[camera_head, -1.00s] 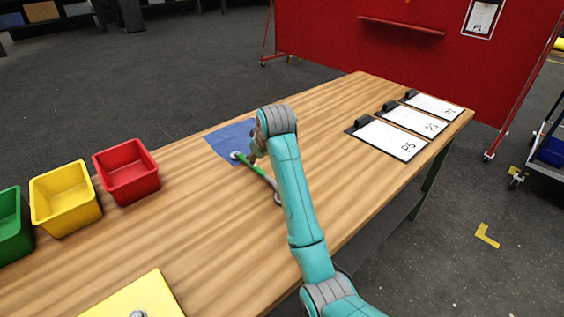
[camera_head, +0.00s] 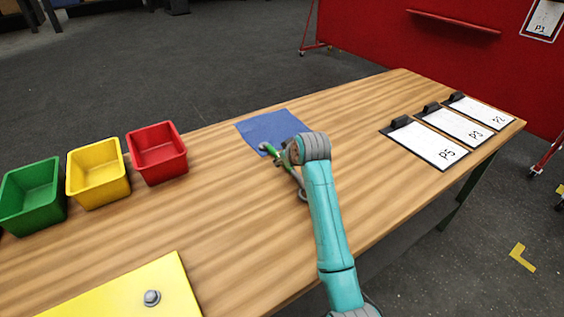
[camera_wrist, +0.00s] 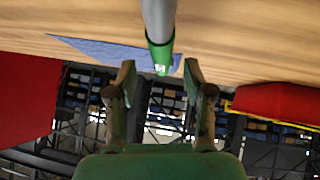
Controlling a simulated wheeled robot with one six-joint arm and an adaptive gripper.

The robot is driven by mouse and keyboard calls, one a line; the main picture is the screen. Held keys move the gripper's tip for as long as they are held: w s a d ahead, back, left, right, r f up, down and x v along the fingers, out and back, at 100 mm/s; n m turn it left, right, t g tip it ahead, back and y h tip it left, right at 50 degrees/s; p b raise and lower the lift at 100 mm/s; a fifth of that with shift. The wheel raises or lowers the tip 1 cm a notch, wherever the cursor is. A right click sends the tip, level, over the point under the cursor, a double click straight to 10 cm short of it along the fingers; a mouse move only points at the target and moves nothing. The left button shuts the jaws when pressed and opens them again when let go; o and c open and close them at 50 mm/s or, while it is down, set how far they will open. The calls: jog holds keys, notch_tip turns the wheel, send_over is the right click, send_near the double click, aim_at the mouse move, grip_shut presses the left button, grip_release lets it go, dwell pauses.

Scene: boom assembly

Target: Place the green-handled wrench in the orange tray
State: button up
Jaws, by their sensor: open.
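The green-handled wrench (camera_head: 270,149) lies slanted on the wooden table, one end at the corner of a blue mat (camera_head: 262,127). My arm hides part of it. In the wrist view its grey shaft and green handle (camera_wrist: 160,52) come down from the top edge, centred between my fingers. My gripper (camera_head: 287,156) is low over the wrench's middle. In the wrist view my gripper (camera_wrist: 160,78) is open, with a gap between each finger and the handle; I cannot tell the exact depth. No orange tray shows in these frames.
Green (camera_head: 32,192), yellow (camera_head: 98,175) and red (camera_head: 157,153) bins stand at the table's left. A yellow board (camera_head: 125,290) with a grey knob lies at the near left. Three clipboards (camera_head: 450,130) lie at the right. The table between is clear.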

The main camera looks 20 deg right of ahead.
jog(key=x, duration=0.4)
jog(key=shift+s+f, duration=0.1)
jog(key=shift+f, duration=0.1)
jog(key=shift+r, duration=0.1)
grip_shut()
